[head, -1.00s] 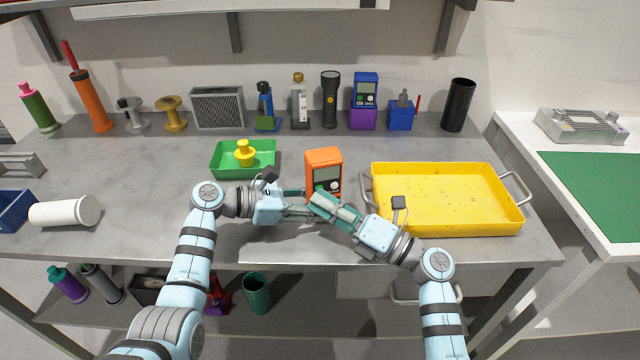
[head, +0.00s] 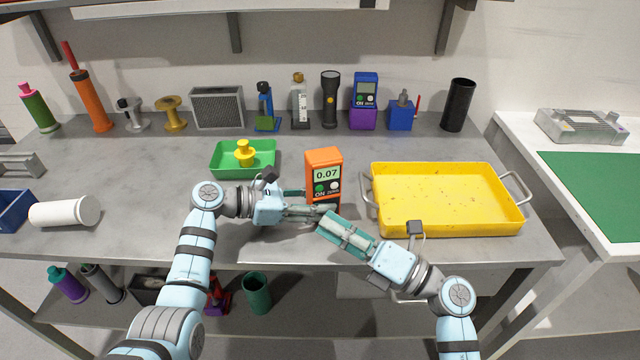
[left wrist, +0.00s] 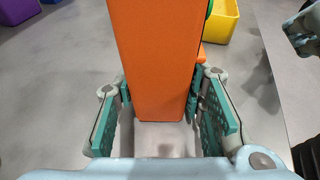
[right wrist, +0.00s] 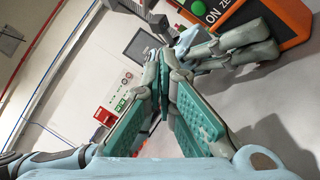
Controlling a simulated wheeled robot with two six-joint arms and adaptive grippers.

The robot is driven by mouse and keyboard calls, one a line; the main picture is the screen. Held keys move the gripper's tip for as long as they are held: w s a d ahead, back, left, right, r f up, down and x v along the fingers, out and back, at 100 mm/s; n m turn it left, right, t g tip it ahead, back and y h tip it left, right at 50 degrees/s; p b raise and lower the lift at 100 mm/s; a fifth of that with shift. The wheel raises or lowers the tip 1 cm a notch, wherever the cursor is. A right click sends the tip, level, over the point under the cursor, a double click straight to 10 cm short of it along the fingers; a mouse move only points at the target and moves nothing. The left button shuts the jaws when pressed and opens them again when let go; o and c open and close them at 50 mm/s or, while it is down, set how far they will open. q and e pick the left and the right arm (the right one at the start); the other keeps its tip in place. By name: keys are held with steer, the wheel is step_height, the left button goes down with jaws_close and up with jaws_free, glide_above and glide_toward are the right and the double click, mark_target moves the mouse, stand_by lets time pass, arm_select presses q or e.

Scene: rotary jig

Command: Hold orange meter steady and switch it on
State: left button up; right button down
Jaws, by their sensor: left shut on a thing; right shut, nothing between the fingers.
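The orange meter (head: 323,158) stands upright on the table, its lit display reading 0.07, with a green ON button (head: 320,187) and a white ZERO button below. My left gripper (head: 310,205) is shut on the meter's lower body; in the left wrist view the orange side of the meter (left wrist: 158,60) sits between its fingers. My right gripper (head: 328,222) is shut and empty, just in front of and below the meter, apart from its buttons. In the right wrist view the green button (right wrist: 198,8) shows at the top, beyond the left gripper's fingers.
A yellow tray (head: 447,229) with handles stands right of the meter. A green tray (head: 225,171) holding a yellow part (head: 244,152) is at back left. A white cylinder (head: 62,212) lies at far left. Several items line the back wall, including a blue meter (head: 366,88).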

steer(key=shift+s+d, duration=0.2)
steer(key=shift+s, duration=0.45)
arm_select(q)
steer(key=o, duration=0.9)
steer(key=shift+o, duration=0.2)
steer(key=shift+a, duration=0.1)
